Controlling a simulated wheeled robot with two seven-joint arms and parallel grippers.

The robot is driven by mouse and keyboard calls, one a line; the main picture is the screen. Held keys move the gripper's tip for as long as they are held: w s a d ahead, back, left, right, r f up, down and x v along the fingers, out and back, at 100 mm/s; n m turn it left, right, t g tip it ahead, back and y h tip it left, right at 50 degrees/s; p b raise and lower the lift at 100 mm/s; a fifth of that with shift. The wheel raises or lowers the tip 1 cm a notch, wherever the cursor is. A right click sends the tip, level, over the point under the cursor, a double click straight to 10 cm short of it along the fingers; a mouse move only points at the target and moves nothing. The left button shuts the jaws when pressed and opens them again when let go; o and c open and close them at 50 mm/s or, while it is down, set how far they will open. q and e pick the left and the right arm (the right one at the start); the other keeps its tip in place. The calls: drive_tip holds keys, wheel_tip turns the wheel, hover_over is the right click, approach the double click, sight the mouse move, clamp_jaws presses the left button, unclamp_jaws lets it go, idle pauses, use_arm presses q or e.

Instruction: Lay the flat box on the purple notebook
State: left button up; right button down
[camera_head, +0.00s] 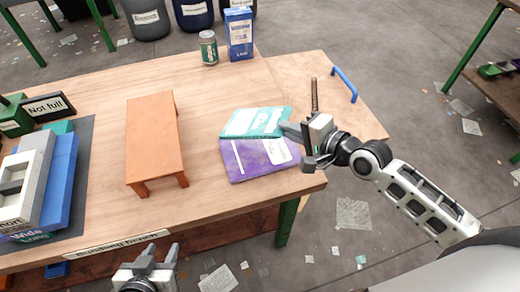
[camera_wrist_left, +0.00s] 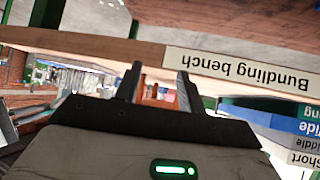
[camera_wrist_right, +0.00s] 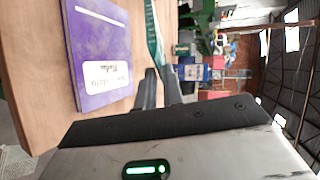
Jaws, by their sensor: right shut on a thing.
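The purple notebook (camera_head: 262,160) lies flat on the bench near its right front corner, with a white label on its cover. It also shows in the right wrist view (camera_wrist_right: 95,42). The thin teal flat box (camera_head: 256,121) is held at its right end by my right gripper (camera_head: 303,146), whose fingers are shut on it. In the right wrist view the box (camera_wrist_right: 153,35) shows nearly edge-on, apart from the notebook and above it. In the head view it covers the notebook's far part. My left gripper (camera_head: 160,258) is open and empty in front of the bench's front edge.
An orange stand (camera_head: 152,135) is left of the notebook. A can (camera_head: 208,48) and a blue carton (camera_head: 239,34) stand at the back. A blue bin (camera_head: 58,180) and a "Not full" sign (camera_head: 48,106) are at the left. Bare bench surrounds the notebook's left side.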

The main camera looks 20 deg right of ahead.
wheel_tip(320, 180, down, 5)
drive_tip(key=b, duration=0.3)
drive_tip(key=shift+b, duration=0.4)
use_arm(q)
drive_tip(key=shift+w+d+f+h+b, duration=0.15)
drive_tip(key=shift+d+f+b, duration=0.15)
drive_tip(key=shift+f, duration=0.35)
drive_tip(key=shift+w+d+f+h+b, duration=0.1)
drive_tip(key=shift+d+f+h+b, duration=0.2)
drive_tip(key=shift+f, duration=0.35)
use_arm(e)
drive_tip(key=shift+f, duration=0.9)
drive_tip(key=c, duration=1.7)
unclamp_jaws()
use_arm(q)
drive_tip(key=shift+r, duration=0.1)
use_arm(e)
drive_tip(key=shift+s, duration=0.1)
use_arm(q)
wheel_tip(320, 180, up, 4)
drive_tip(key=p, duration=0.4)
drive_tip(key=shift+f, duration=0.2)
use_arm(e)
drive_tip(key=v, duration=0.8)
